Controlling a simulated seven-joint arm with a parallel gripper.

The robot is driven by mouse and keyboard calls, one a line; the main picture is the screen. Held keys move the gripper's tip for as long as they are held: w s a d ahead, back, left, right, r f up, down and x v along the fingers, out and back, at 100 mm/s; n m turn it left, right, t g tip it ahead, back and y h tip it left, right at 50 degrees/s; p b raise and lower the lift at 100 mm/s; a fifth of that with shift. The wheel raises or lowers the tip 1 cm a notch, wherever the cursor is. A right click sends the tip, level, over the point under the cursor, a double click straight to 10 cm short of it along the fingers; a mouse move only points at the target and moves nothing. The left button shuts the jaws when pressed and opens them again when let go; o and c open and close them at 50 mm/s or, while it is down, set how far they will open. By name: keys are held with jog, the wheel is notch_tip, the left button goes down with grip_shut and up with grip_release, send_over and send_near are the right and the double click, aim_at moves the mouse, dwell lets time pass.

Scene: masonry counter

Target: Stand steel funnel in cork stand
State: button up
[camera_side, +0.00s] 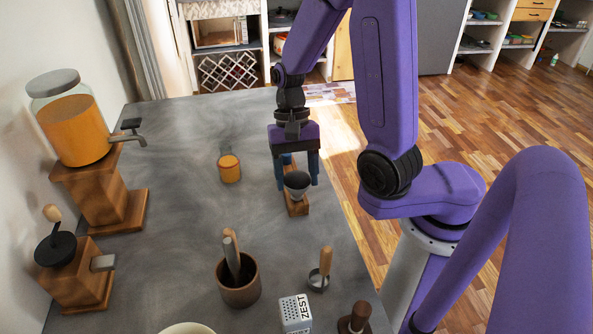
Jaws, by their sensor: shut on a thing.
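The steel funnel (297,181), a dark grey cone with its wide mouth up, is between the two blue fingers of my gripper (298,184). My gripper points down and is shut on the funnel, one finger at each side. A narrow brown block, which looks like the cork stand (297,208), lies on the counter directly below and partly behind the funnel. The funnel looks about upright. Its lower tip is against the block in the picture, and I cannot tell whether it is seated in the block or above it.
An orange jar (230,168) stands left of my gripper. A brown mortar with pestle (239,290), a wooden-handled tool (322,272) and a zester box (296,313) stand in front. A drink dispenser (75,120) and a grinder (75,270) line the left wall. The grey counter (180,190) is clear between.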

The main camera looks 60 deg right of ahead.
jog(key=shift+f, duration=0.1)
jog(key=o, duration=1.3)
jog(key=shift+o, duration=0.2)
jog(key=v, duration=1.7)
jog(key=shift+w, duration=0.1)
jog(key=s+a+f+n+t+h, duration=0.1)
jog(key=s+f+n, duration=0.3)
jog(key=s+n, duration=0.4)
jog(key=s+a+f+n+t+h, duration=0.1)
jog(key=s+f+n, duration=0.3)
jog(key=s+n, duration=0.4)
jog(key=n+t, duration=0.1)
jog(key=n, duration=0.4)
jog(key=shift+s+a+f+n, duration=0.2)
jog(key=shift+a+f+n, duration=0.05)
jog(key=shift+f+n, duration=0.05)
